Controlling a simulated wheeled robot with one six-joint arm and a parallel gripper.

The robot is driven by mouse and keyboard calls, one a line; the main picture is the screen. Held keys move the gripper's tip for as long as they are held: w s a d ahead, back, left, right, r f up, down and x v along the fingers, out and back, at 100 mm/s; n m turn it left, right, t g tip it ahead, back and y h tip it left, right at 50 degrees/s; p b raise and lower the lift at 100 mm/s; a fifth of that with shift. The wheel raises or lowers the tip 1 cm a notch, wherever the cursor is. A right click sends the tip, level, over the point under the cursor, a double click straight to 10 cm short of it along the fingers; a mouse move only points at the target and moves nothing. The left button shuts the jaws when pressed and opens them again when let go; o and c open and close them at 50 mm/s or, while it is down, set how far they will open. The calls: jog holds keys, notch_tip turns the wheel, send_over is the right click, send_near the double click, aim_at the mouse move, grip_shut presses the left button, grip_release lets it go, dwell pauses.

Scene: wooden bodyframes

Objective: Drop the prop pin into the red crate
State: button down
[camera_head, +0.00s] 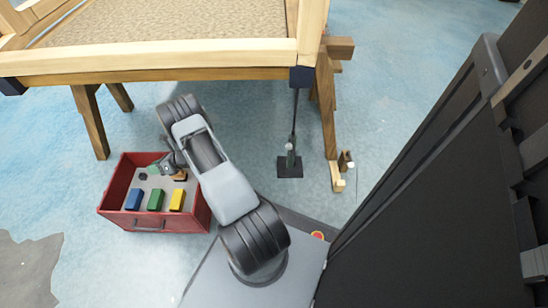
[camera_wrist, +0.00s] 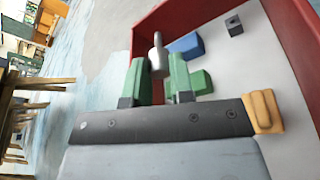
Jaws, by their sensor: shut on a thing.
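The prop pin (camera_wrist: 157,58) is a pale grey peg, upright between the green fingers of my gripper (camera_wrist: 160,78) in the wrist view. My gripper is shut on it. The red crate (camera_head: 170,219) stands on the floor at the lower left in the head view, beside my base; its red wall (camera_wrist: 172,15) also shows in the wrist view. In the head view my gripper (camera_head: 154,169) is over the crate's back part, and the pin is too small to make out there. The pin's height above the crate floor is hard to tell.
The crate holds a blue block (camera_head: 133,199), a green block (camera_head: 155,200), a yellow block (camera_head: 177,200) and a small dark cube (camera_wrist: 234,25). A wooden frame (camera_head: 160,62) on trestle legs stands behind. A dark post on a square base (camera_head: 289,172) stands to the right.

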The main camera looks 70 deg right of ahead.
jog(key=shift+f, duration=0.85)
jog(key=c, duration=0.9)
grip_release()
jog(key=p+v, duration=0.4)
jog(key=v, duration=0.9)
jog(key=shift+s+d, duration=0.2)
jog(key=shift+s, duration=0.1)
jog(key=shift+r, duration=0.15)
